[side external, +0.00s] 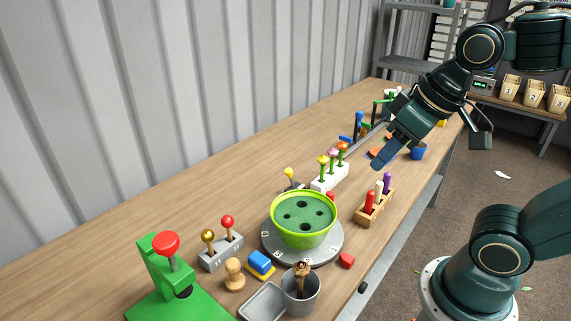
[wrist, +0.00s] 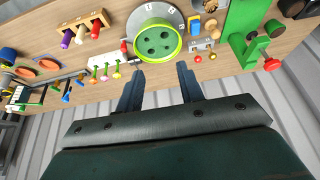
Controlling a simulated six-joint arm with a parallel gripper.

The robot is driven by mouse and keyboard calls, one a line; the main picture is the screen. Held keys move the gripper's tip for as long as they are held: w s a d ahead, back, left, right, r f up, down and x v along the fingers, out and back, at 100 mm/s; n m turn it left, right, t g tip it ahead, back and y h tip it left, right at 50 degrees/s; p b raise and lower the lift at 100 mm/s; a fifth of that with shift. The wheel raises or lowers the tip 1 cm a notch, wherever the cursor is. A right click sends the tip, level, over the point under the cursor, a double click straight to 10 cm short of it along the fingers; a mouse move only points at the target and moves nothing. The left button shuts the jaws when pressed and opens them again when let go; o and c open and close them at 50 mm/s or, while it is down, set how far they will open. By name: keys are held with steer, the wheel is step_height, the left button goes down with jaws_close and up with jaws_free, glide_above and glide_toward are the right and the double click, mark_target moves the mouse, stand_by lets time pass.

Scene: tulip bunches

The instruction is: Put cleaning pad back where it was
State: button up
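A small blue block on a yellow base (side external: 260,263), which looks like the cleaning pad, sits on the wooden table in front of the grey lever box, left of the green pot. A small blue patch beside the pot in the wrist view (wrist: 196,27) seems to be the same block. My gripper (side external: 382,158) is above the table toward the back right, well away from it. In the wrist view, the two fingers of my gripper (wrist: 160,88) are spread apart with nothing between them.
The green pot (side external: 303,222) stands on a grey turntable (side external: 325,255). Around it are a metal cup (side external: 303,295), grey tray (side external: 262,302), wooden stamp (side external: 234,273), lever box (side external: 222,253), peg rack (side external: 372,209), white flower block (side external: 328,178) and green press (side external: 170,290). The table's left back area is bare.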

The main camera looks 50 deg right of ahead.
steer(key=shift+s+d+t, duration=0.15)
steer(key=shift+s+d, duration=0.05)
steer(key=shift+s, duration=0.45)
steer(key=shift+s+d+t, duration=0.15)
steer(key=shift+s, duration=0.5)
stand_by(0.4)
